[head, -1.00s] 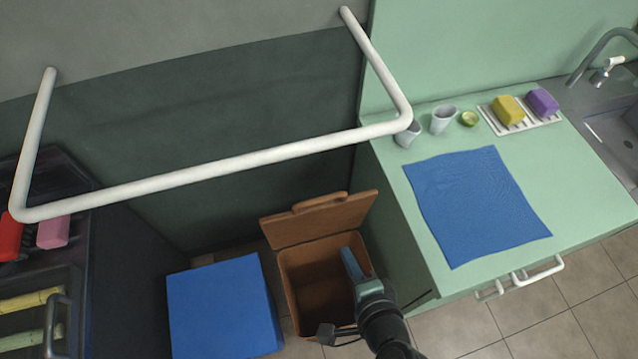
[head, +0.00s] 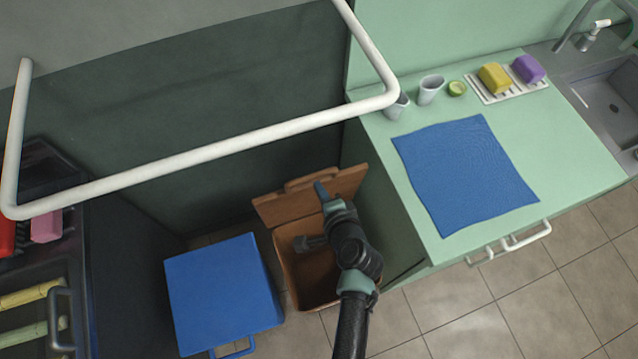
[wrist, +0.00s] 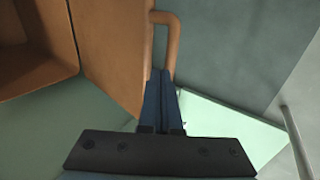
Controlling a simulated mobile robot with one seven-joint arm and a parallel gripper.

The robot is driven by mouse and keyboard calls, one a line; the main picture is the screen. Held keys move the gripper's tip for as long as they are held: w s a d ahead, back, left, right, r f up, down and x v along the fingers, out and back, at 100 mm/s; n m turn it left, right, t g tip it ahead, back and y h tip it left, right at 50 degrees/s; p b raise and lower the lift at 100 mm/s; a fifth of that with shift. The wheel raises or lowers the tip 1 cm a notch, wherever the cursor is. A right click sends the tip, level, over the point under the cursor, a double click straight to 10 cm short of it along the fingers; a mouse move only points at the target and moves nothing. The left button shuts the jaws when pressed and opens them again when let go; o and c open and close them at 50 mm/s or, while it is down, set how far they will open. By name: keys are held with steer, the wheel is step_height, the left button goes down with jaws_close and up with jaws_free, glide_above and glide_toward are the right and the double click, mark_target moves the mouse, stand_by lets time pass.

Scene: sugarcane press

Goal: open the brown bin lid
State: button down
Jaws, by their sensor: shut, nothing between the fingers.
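The brown bin (head: 292,262) stands on the floor between the blue box and the green counter. Its lid (head: 278,208) is raised and tilted back, and part of the dark inside shows. The lid's handle (head: 303,181) is at its upper edge. My gripper (head: 321,190) is in front of the lid near its right half, with my arm covering the bin's right side. In the wrist view, my shut, empty fingers (wrist: 163,78) reach the lower end of the lid handle (wrist: 173,45); I cannot tell whether they touch. The lid (wrist: 112,50) lies to their left.
A blue box (head: 222,293) stands left of the bin. The green counter (head: 590,165) on the right holds a blue cloth (head: 466,175), cups and sponges. A white rail (head: 200,165) crosses above. Tiled floor is free at lower right.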

steer(key=shift+w+a, duration=0.2)
steer(key=shift+w, duration=0.35)
steer(key=shift+w+a+r+p, duration=0.15)
steer(key=shift+w+r+p, duration=0.05)
steer(key=shift+w+p, duration=0.25)
steer(key=w+a+g, duration=0.2)
steer(key=w+a, duration=0.1)
steer(key=w, duration=0.7)
steer(key=shift+h+p, duration=0.3)
steer(key=shift+s+a+r, duration=0.1)
steer(key=shift+r, duration=0.05)
